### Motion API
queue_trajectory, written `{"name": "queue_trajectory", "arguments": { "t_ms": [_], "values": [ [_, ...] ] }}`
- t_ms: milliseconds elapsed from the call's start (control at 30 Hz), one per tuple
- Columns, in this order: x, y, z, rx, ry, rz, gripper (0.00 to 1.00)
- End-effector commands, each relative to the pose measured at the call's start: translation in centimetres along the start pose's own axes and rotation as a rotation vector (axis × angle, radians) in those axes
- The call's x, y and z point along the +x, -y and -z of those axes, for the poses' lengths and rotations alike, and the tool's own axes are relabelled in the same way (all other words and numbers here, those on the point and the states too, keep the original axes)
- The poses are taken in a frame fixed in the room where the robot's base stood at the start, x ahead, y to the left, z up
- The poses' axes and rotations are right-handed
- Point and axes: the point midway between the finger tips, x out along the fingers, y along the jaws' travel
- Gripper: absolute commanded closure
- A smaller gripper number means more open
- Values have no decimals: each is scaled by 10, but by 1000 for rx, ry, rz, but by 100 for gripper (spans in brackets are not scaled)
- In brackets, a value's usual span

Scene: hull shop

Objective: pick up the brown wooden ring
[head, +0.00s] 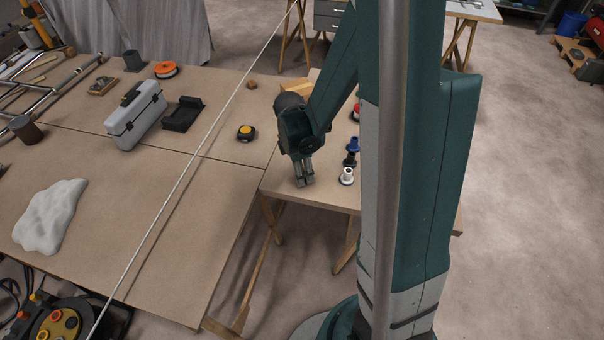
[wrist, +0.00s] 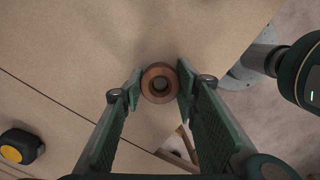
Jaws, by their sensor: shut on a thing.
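The brown wooden ring (wrist: 159,72) sits between the two fingertips of my gripper (wrist: 158,90) in the wrist view. A finger touches it on each side, so my gripper is shut on it. Its round face with a dark centre hole faces the camera. In the head view my gripper (head: 304,183) points down over the small table near its front left edge. The ring cannot be made out there. Whether the ring rests on the table or is just above it, I cannot tell.
A white-and-black spool (head: 347,176) and a blue-and-black one (head: 352,147) stand right of my gripper. A yellow-and-black tape measure (head: 246,132) lies on the larger table (head: 165,245) to the left, with a grey toolbox (head: 136,115). A slanting cord (head: 190,165) crosses the head view.

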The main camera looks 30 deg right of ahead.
Motion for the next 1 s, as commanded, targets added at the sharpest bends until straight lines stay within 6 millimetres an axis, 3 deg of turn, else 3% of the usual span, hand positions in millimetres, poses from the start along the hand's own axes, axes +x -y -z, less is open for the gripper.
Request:
{"name": "queue_trajectory", "arguments": {
  "t_ms": [267, 700, 1000],
  "values": [
    [-17, 0, -2, 0, 0, 0, 81],
    [-71, 0, -9, 0, 0, 0, 81],
    [-94, 0, -12, 0, 0, 0, 81]
  ]
}}
